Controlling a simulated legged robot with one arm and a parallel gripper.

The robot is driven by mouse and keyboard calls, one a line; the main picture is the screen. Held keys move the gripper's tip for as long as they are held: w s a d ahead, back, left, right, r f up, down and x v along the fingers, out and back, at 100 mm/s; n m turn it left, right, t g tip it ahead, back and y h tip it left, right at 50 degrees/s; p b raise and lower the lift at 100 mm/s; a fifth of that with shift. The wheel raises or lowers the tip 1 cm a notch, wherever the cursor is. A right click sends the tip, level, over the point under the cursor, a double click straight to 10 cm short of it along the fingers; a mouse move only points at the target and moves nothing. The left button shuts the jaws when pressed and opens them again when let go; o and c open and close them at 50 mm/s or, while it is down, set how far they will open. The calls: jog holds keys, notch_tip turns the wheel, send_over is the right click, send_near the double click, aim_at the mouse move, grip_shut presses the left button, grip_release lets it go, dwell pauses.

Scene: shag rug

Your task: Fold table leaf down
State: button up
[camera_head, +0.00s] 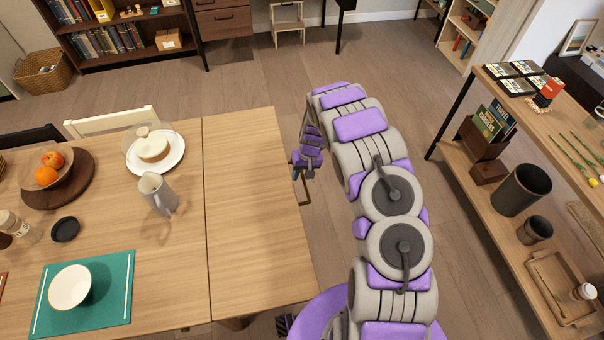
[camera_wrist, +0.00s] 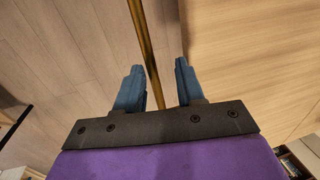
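The table leaf (camera_head: 250,210) is the right-hand section of the wooden table, raised level with the main top (camera_head: 180,255) beyond a seam. A thin brass bar (camera_head: 303,190) shows at the leaf's right edge. A gap shows on each side of the bar. The pale wood of the leaf (camera_wrist: 240,50) fills the right of that view.
The leaf's top is bare. A white pitcher (camera_head: 157,193), a cake plate (camera_head: 156,152), a fruit bowl (camera_head: 47,170) and a white bowl (camera_head: 69,287) stand on the main top. A wooden shelf unit (camera_head: 525,130) stands right of my arm. Open floor (camera_head: 255,75) lies behind the table.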

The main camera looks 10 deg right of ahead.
jog(key=shift+d, duration=0.6)
jog(key=c, duration=0.6)
jog(key=shift+a, duration=0.3)
grip_shut()
jog(key=shift+s+d, duration=0.1)
jog(key=shift+d, duration=0.1)
